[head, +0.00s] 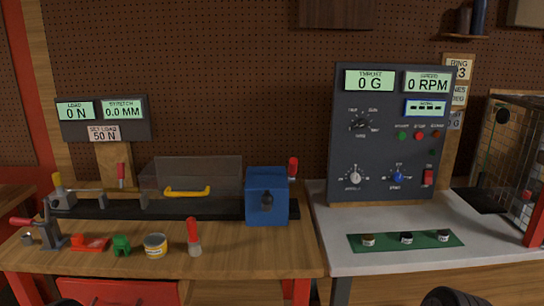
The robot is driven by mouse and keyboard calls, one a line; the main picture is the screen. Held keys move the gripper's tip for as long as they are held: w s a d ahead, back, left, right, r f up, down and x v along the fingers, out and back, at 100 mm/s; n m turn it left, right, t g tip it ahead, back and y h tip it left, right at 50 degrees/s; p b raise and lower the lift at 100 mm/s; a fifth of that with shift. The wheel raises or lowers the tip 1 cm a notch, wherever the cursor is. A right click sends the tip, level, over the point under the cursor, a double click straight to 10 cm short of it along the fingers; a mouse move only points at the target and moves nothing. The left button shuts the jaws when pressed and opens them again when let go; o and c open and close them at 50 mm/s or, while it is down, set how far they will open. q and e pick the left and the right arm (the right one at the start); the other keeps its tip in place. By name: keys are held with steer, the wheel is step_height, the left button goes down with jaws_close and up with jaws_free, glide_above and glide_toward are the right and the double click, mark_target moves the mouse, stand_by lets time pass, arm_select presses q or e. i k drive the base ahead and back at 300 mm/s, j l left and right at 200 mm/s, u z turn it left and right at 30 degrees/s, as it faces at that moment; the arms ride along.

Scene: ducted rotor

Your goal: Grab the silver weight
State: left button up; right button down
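Three small weights stand on a green mat (425,243) on the right, pale-topped bench. The left weight (368,240) looks brownish and the middle weight (406,238) looks dark. The right weight (443,236) has a greyish top and may be the silver one; it is too small to be sure. A dark rounded part of my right arm shows at the bottom edge, below the mat and well apart from the weights. A small dark part of my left arm shows at the bottom left. No fingertips of either gripper can be made out.
A dark control panel (345,140) stands behind the mat. A mesh cage (500,150) with a black tray (482,200) is at right. The wooden bench (220,262) holds a blue box (266,196), a tin (155,245) and tools. The bench around the mat is clear.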

mark_target(443, 236)
steer(key=l+z, duration=0.15)
steer(key=z, duration=0.45)
steer(key=i+l+z, duration=0.15)
steer(key=l, duration=0.2)
steer(key=l+z, duration=0.1)
steer(key=l, duration=0.3)
steer(key=i+l+z, duration=0.15)
steer(key=l, duration=0.2)
steer(key=i+l+z, duration=0.15)
steer(key=l, duration=0.2)
steer(key=i+l+z, duration=0.15)
steer(key=l, duration=0.15)
steer(key=i+l, duration=0.15)
steer(key=l, duration=0.2)
